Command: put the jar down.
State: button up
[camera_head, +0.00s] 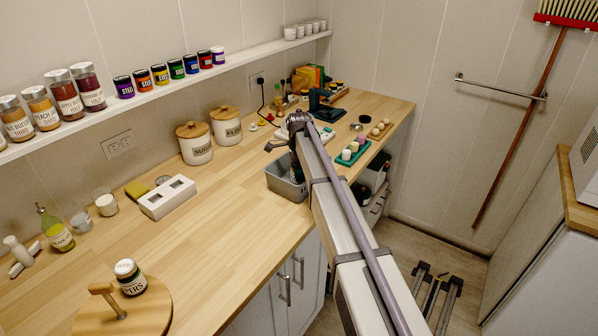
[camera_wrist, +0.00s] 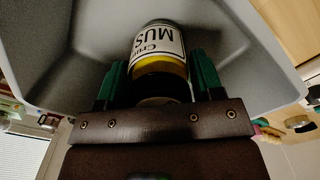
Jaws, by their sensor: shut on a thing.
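The jar (camera_wrist: 160,50) has a white label reading "MUS", a yellow band below the label and a dark lid towards my gripper. My gripper (camera_wrist: 158,75) has its two green fingers shut on it, one on each side. The jar is inside the grey bin (camera_wrist: 60,75), its far end close to the bin's inner surface; I cannot tell whether it touches. In the head view the grey bin (camera_head: 281,184) stands at the front edge of the wooden counter (camera_head: 232,211), and my arm hides the jar and part of the bin.
A white block (camera_head: 156,208) and two canisters (camera_head: 194,147) stand left of the bin. A green tray (camera_head: 352,153) is to its right. A dark jar (camera_head: 130,282) sits on a round board (camera_head: 150,311). The counter's middle is clear. Jars line the wall shelf (camera_head: 165,93).

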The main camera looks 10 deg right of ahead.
jog(key=o, duration=1.2)
jog(key=shift+f, duration=0.1)
notch_tip(320, 180, up, 13)
jog(key=p, duration=1.2)
jog(key=shift+f+p, duration=0.15)
jog(key=shift+p, duration=0.25)
jog(key=shift+s+f+n+b, duration=0.65)
jog(key=shift+s+n, duration=2.45)
jog(key=shift+s, duration=3.2)
jog(key=shift+s+f+n+b, duration=0.7)
jog(key=shift+s+n, duration=2.4)
jog(key=shift+s, duration=3.2)
jog(key=shift+s+f+n+b, duration=0.65)
jog(key=shift+s+n, duration=2.45)
jog(key=shift+s, duration=3.2)
